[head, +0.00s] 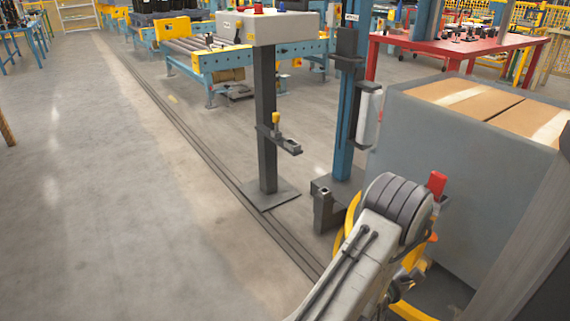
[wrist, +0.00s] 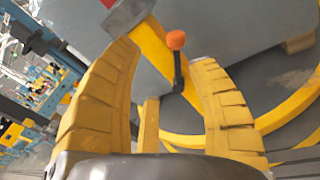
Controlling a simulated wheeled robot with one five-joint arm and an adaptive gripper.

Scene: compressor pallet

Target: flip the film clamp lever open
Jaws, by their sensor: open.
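In the wrist view, a short black lever with an orange ball knob (wrist: 176,40), which looks like the film clamp lever, stands by a yellow bar (wrist: 152,45). The knob points toward the top of the picture. My gripper (wrist: 165,62) is open, with its yellow ridged fingers on either side of the line to the lever. The lever appears between and beyond the fingertips, and I see no contact. In the head view, my arm's wrist hides most of this spot; a small orange patch (head: 433,237) shows beside it, and I cannot tell if it is the knob.
A large grey wrapped load with cartons on top (head: 480,145) stands close at right. A yellow curved rail (wrist: 285,112) runs near its base. A blue mast (head: 352,100) and a grey control post (head: 266,130) stand ahead. The floor at left is clear.

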